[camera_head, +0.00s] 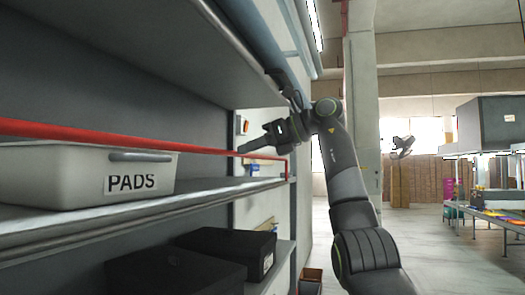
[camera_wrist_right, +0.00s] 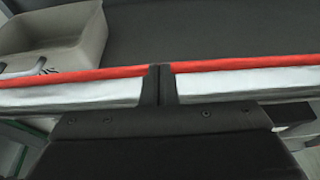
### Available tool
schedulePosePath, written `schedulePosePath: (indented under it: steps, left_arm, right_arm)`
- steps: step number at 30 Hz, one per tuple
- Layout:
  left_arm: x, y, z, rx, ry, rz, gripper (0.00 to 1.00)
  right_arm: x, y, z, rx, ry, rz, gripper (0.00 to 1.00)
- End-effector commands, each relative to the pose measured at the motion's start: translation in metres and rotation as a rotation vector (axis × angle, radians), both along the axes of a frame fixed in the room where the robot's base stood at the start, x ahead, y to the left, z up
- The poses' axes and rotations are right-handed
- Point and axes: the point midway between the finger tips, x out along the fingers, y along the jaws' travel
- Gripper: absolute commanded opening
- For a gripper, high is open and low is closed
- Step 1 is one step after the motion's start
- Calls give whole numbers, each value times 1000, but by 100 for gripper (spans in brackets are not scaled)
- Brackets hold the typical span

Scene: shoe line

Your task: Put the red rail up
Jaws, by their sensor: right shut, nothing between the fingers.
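The red rail (camera_head: 60,132) runs along the front of the middle shelf (camera_head: 215,187), raised above its edge, with a short upright red end at the right. It passes in front of the grey PADS bin (camera_head: 60,180), near its rim height. My right gripper (camera_head: 243,149) is shut and empty, its fingertips pointing left at the rail near its right end. In the right wrist view the shut fingers (camera_wrist_right: 160,84) cross in front of the red rail (camera_wrist_right: 240,66); I cannot tell whether they touch it. My left gripper is out of view.
Two dark boxes (camera_head: 223,252) stand on the lower shelf. A pillar (camera_head: 362,90) and a fan (camera_head: 402,147) are beyond. The floor at the right is open, with a workbench (camera_head: 495,215) farther off.

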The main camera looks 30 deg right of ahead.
Motion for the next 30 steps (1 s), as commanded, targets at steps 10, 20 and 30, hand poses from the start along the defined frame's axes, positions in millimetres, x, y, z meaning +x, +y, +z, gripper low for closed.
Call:
schedulePosePath:
  steps: [10,20,30]
  left_arm:
    - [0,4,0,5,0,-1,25]
    - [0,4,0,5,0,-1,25]
    - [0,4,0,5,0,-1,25]
  right_arm:
    - [10,11,4,-66,84,3,0]
    - [16,16,3,-97,123,3,0]
    - [17,17,3,-103,127,4,0]
